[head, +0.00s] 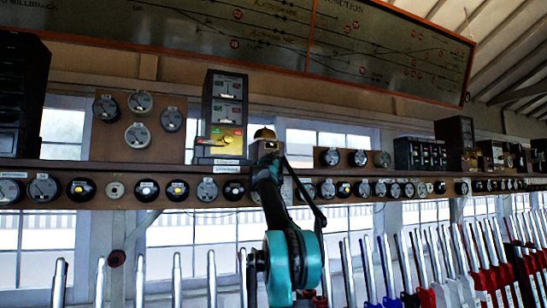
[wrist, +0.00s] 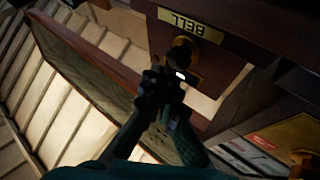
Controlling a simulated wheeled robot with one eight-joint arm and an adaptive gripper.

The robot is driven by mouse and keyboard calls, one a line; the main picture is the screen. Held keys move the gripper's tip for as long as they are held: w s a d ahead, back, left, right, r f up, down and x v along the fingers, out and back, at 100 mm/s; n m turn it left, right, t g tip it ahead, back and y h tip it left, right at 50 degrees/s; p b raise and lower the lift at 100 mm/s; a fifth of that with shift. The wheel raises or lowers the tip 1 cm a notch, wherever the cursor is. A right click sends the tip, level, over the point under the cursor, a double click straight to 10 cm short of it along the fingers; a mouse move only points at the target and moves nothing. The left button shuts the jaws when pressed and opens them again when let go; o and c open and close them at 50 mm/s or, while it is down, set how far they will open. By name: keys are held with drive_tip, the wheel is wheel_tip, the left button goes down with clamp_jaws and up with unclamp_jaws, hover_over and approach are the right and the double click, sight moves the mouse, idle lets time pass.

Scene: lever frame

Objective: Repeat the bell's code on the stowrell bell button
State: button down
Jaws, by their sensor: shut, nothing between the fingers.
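In the wrist view a gold label reading BELL (wrist: 186,22) appears upside down on a dark wooden case. A dark round button (wrist: 183,50) sits beside it on a brass-coloured mount. My gripper (wrist: 172,80) is shut and empty, its tips pointing at the button and overlapping its edge in the picture; I cannot tell whether they touch. My arm hides most of that case and the button there. The name stowrell is not readable.
A tall block instrument (head: 225,112) with coloured indicators stands left of my gripper. The shelf (head: 150,172) carries several round dials and plungers. A track diagram (head: 300,40) hangs above. Several upright levers (head: 370,265) stand below, close to my arm.

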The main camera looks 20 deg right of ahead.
drive_tip(key=shift+w, duration=0.35)
drive_tip(key=shift+w, duration=0.5)
idle(0.7)
drive_tip(key=shift+s, duration=0.15)
idle(0.3)
drive_tip(key=shift+s, duration=0.75)
drive_tip(key=shift+w, duration=0.4)
drive_tip(key=shift+w, duration=0.4)
idle(1.2)
drive_tip(key=shift+s, duration=0.8)
drive_tip(key=shift+w, duration=0.1)
